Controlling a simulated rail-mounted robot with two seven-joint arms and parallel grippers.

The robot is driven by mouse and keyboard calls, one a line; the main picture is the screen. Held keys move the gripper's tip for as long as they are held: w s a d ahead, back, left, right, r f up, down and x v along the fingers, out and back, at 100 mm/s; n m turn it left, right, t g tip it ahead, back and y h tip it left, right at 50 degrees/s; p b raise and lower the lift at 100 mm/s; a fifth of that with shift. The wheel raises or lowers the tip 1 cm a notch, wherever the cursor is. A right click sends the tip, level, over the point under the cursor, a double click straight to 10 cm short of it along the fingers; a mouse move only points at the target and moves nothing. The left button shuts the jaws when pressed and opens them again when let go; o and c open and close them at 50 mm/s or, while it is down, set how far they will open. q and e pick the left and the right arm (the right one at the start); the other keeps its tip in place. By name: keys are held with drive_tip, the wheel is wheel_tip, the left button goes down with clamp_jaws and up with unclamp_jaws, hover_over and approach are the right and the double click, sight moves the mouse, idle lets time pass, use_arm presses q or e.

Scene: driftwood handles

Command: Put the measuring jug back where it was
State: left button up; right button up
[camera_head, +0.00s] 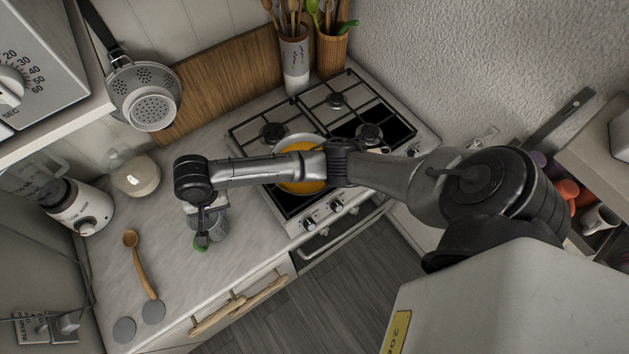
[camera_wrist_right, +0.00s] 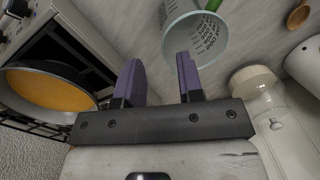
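A pale cup with rows of slots or marks (camera_wrist_right: 197,38) is just beyond my right gripper's fingertips. In the head view this cup (camera_head: 217,224) is partly hidden by my right gripper (camera_head: 202,238). A green item (camera_wrist_right: 213,4) shows beside the cup. My left gripper is out of view.
A pan of orange food (camera_head: 302,187) sits on the gas hob (camera_head: 300,222), under my right arm. The blender (camera_head: 82,208) stands at left. A wooden spoon (camera_head: 142,265) and two grey discs (camera_head: 124,330) lie near the front.

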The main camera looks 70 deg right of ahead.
drive_tip(key=s+a+f+n+t+y, duration=0.1)
drive_tip(key=s+f+n, duration=0.25)
drive_tip(key=s, duration=0.65)
drive_tip(key=s+a+f+n+t+y, duration=0.1)
drive_tip(key=s+f+n, duration=0.1)
drive_tip(key=s+n, duration=0.5)
drive_tip(key=s+d+r+t+h, duration=0.1)
drive_tip(key=s+d, duration=0.5)
drive_tip(key=s, duration=0.6)
drive_tip(key=shift+r+n+h, duration=0.45)
drive_tip(key=shift+h, duration=0.25)
